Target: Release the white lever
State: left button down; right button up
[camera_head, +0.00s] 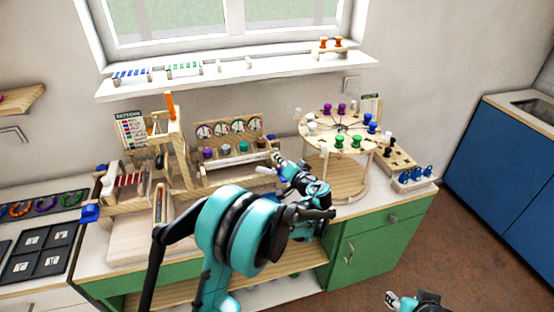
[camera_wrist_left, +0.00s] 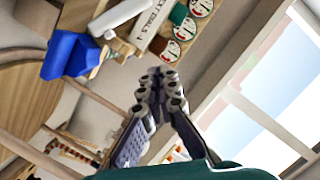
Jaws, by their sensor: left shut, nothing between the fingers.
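In the left wrist view a white rod-like piece (camera_wrist_left: 112,20), which looks like the white lever, stands beside a blue block (camera_wrist_left: 68,55), up and left of my fingertips. My left gripper (camera_wrist_left: 158,80) is shut and empty, with a visible gap between it and the white piece in the picture. In the head view my left gripper (camera_head: 278,158) is at the right end of the gauge stand. A small white piece (camera_head: 264,171) shows just left of it; I cannot tell whether it is the lever. My right gripper (camera_head: 392,299) shows only partly at the bottom edge.
The gauge stand (camera_head: 222,131) with coloured knobs is left of my left gripper. A round wooden stand (camera_head: 341,118) with coloured spools is to the right. A wooden device with an orange lever (camera_head: 170,105) stands further left. A window shelf (camera_head: 235,74) runs behind.

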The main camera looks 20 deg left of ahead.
pick_arm(q)
jog(key=p+v, duration=0.1)
jog(key=v, duration=0.7)
jog(key=shift+s+a, duration=0.3)
jog(key=shift+a, duration=0.1)
jog(key=shift+r, duration=0.15)
jog(key=s+a+r+g+h, duration=0.1)
jog(key=s+a+g+h, duration=0.35)
jog(key=s, duration=1.05)
jog(key=s+d+f+h, duration=0.1)
jog(key=s+d+h, duration=0.1)
jog(key=s, duration=0.6)
jog(key=s+d+f+h, duration=0.2)
jog(key=s+h, duration=0.2)
jog(key=s, duration=0.4)
jog(key=shift+s+d+h, duration=0.15)
jog(key=shift+d+h, duration=0.1)
jog(key=shift+h, duration=0.1)
